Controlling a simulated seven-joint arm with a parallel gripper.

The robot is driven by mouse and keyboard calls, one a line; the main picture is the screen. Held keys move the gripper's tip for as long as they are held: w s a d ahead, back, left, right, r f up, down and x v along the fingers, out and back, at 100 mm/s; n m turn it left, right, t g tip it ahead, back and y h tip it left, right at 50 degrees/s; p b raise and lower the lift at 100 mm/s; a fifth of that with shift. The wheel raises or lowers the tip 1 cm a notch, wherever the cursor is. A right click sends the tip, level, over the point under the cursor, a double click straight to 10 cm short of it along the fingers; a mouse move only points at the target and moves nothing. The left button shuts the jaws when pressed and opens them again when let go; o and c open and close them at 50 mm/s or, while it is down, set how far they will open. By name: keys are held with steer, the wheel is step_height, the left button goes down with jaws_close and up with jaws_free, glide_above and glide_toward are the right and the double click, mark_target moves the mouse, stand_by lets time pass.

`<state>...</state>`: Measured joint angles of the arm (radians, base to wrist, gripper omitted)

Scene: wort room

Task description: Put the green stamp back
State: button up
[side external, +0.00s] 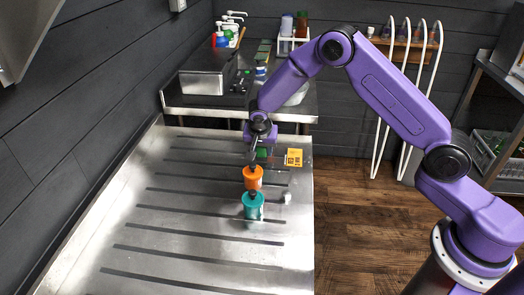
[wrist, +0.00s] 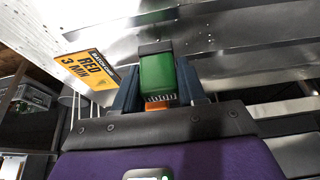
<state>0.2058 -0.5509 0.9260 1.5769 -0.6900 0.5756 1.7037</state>
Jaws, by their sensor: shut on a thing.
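The green stamp (wrist: 157,75) is a green block with a dark end, held between the two fingers of my gripper (wrist: 158,84) in the wrist view. In the side view, my gripper (side external: 257,148) points down above the steel drainboard, with the green stamp (side external: 263,153) partly hidden at its fingers. An orange cup-like piece (side external: 253,178) stands just in front of it, and a teal one (side external: 253,206) stands nearer the camera. An orange patch shows under the stamp in the wrist view; I cannot tell what it belongs to.
A yellow card reading RED 3 MIN (side external: 293,158) is at the drainboard's right edge; it also shows in the wrist view (wrist: 88,66). A small white piece (side external: 287,197) is right of the teal piece. A steel box (side external: 208,72) stands behind. The near drainboard (side external: 190,245) is clear.

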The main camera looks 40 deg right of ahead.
steer(key=shift+f, duration=0.45)
steer(key=shift+f, duration=0.15)
steer(key=o, duration=0.8)
steer(key=shift+o, duration=0.2)
